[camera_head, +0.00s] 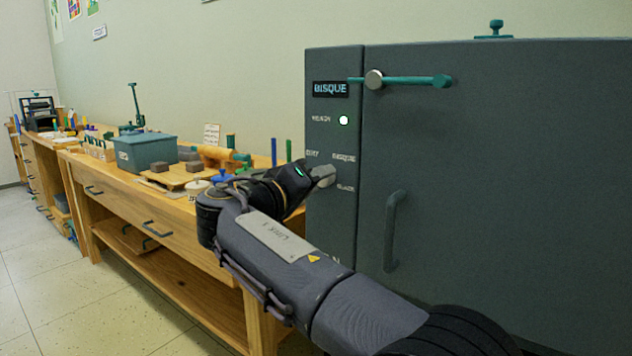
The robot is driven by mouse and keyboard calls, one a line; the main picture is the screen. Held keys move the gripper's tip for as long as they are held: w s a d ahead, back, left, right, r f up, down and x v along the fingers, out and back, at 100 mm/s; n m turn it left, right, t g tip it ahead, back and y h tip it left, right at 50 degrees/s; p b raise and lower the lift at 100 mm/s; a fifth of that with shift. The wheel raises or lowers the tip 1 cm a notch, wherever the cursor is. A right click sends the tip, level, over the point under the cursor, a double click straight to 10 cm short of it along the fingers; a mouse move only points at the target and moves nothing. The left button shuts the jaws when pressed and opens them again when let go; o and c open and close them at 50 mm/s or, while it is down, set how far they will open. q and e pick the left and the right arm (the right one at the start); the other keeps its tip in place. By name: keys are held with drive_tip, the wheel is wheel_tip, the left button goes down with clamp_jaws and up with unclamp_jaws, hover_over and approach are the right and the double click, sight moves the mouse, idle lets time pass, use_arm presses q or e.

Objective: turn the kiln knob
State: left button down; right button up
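The dark grey kiln (500,180) fills the right side of the head view. A grey knob (323,175) sits on its narrow left panel, among labels that seem to read DRY, BISQUE and GLAZE. My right gripper (312,177) reaches up from below and its tip is at the knob, appearing to touch it. The gripper's black body hides the knob's left side and its fingers, so I cannot tell whether they are closed on it. A display (330,89) above reads BISQUE, and a small round lamp (343,120) is lit. My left gripper is out of view.
The kiln door has a vertical handle (391,230) and a teal latch bar (415,81). A wooden workbench (170,222) stands left of the kiln, holding a teal box (146,154), blocks and tools. The floor at the left is clear.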

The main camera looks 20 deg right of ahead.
drive_tip(key=shift+o, duration=1.3)
drive_tip(key=p+v, duration=0.1)
drive_tip(key=v, duration=0.6)
drive_tip(key=shift+s+a+p, duration=0.3)
drive_tip(key=shift+p, duration=0.05)
